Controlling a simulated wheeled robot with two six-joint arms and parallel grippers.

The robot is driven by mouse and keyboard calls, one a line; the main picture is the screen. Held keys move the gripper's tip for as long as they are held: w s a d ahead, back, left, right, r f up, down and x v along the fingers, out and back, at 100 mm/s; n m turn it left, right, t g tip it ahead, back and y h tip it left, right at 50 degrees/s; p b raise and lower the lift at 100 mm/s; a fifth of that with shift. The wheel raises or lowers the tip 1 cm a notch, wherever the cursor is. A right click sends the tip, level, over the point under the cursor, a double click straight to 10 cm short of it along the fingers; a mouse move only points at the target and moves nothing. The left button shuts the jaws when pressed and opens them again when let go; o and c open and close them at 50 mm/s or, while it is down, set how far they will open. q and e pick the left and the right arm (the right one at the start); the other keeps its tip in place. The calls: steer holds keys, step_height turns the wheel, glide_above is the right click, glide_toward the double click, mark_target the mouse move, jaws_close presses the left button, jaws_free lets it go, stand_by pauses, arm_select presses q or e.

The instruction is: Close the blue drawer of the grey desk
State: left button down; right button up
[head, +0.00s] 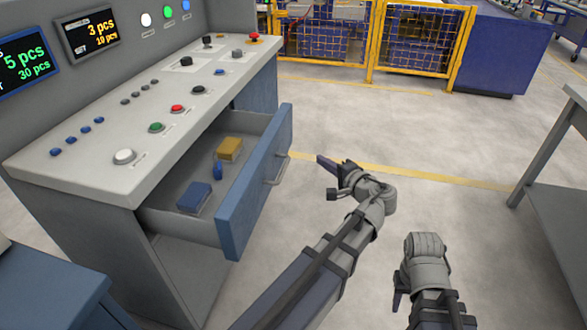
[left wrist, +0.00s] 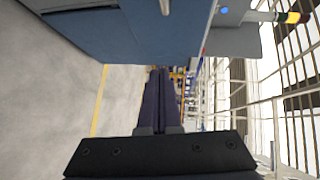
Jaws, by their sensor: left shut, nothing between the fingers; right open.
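The grey desk (head: 75,200) stands at the left in the head view. Its blue drawer (head: 255,185) is pulled well out toward the right, with a metal handle (head: 277,168) on its front. A yellow block (head: 230,148), a small blue round piece (head: 218,170) and a blue block (head: 194,196) lie inside. My left gripper (head: 322,162) is shut and empty, apart from the drawer front and to its right. Its closed fingers also show in the left wrist view (left wrist: 158,98), with a blue panel above. My right gripper (head: 397,285) is partly hidden at the bottom.
Buttons and knobs cover the desk top, with screens (head: 90,33) behind. A blue cabinet (head: 50,285) stands at the lower left and a grey table (head: 560,165) at the right. A yellow fence (head: 370,45) is at the back. The floor right of the drawer is clear.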

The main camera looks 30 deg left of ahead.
mark_target(226, 138)
arm_select(q)
steer(key=w+f+b, duration=0.1)
steer(key=b, duration=0.1)
steer(key=w+f+m+t+y+b, duration=0.1)
steer(key=b, duration=0.1)
steer(key=shift+a+f+t, duration=0.25)
steer(key=shift+a+t, duration=0.05)
steer(key=shift+a, duration=0.05)
arm_select(e)
step_height(226, 138, down, 6)
steer(key=shift+f, duration=0.25)
arm_select(q)
steer(key=shift+w+y, duration=0.1)
steer(key=shift+y, duration=0.2)
steer(key=shift+s+a+x, duration=0.25)
steer(key=shift+s+x, duration=0.2)
steer(key=shift+x, duration=1.65)
steer(key=shift+s+a+x, duration=0.3)
steer(key=shift+s+x, duration=0.1)
steer(key=shift+x, duration=1.75)
steer(key=shift+s+a+x, duration=0.25)
steer(key=shift+s+x, duration=0.2)
steer(key=shift+x, duration=1.65)
steer(key=shift+f, duration=0.1)
